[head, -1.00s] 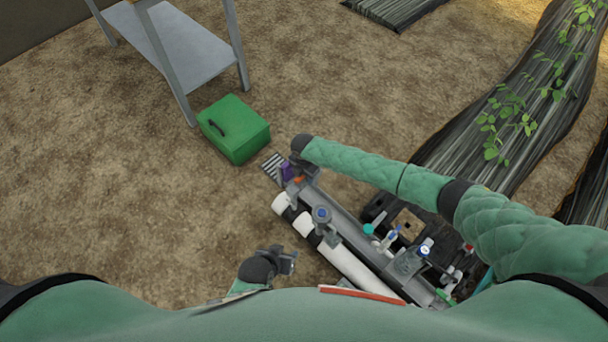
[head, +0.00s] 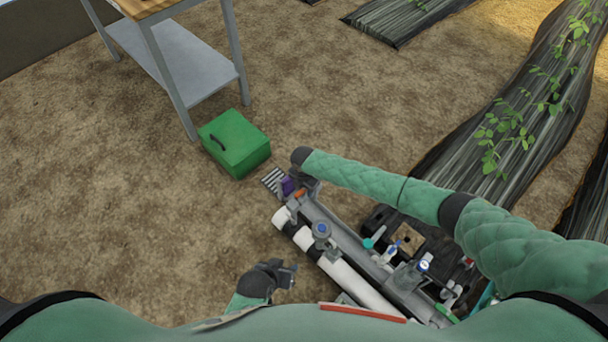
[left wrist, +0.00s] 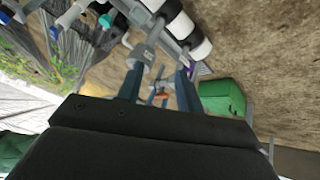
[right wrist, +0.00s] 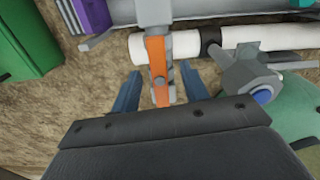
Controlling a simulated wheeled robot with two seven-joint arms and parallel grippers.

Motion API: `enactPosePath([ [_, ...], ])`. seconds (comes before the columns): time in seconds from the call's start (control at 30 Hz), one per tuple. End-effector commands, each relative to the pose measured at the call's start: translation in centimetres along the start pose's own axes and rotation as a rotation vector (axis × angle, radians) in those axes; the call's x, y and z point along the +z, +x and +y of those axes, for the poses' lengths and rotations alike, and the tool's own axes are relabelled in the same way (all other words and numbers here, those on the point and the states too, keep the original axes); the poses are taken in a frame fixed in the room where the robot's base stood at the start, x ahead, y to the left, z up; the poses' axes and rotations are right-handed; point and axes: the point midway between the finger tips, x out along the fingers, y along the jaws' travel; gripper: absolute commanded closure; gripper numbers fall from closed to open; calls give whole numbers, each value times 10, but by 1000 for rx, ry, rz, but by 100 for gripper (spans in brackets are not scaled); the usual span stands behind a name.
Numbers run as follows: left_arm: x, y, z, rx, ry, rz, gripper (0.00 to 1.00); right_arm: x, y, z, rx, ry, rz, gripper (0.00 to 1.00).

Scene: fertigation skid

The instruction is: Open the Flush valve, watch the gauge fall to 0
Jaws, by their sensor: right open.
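An orange valve handle (right wrist: 157,68) is at the far end of the grey pipe rack; no label is readable, so I cannot confirm that it is the Flush valve. In the right wrist view it lies between the spread fingers of my right gripper (right wrist: 159,70), which is open around it. The handle (head: 299,193) is small beside my right gripper in the head view. My left gripper (head: 286,275) is open and empty, low over the soil to the left of the white pipe. A blue-and-white round face (head: 424,265) may be the gauge; its reading is too small to tell.
White pipe (head: 352,280) with black bands runs along the rack's near side, with a blue-capped fitting (head: 321,230). A green box (head: 235,142) and a metal table (head: 190,75) stand beyond. Soil left of the rack is clear.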

Motion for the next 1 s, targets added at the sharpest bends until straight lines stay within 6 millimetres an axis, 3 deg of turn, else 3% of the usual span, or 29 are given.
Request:
enactPosePath([
  [1.0,-60,-108,22,15,11,-107,64,0,-36,0,0,0,0,55],
])
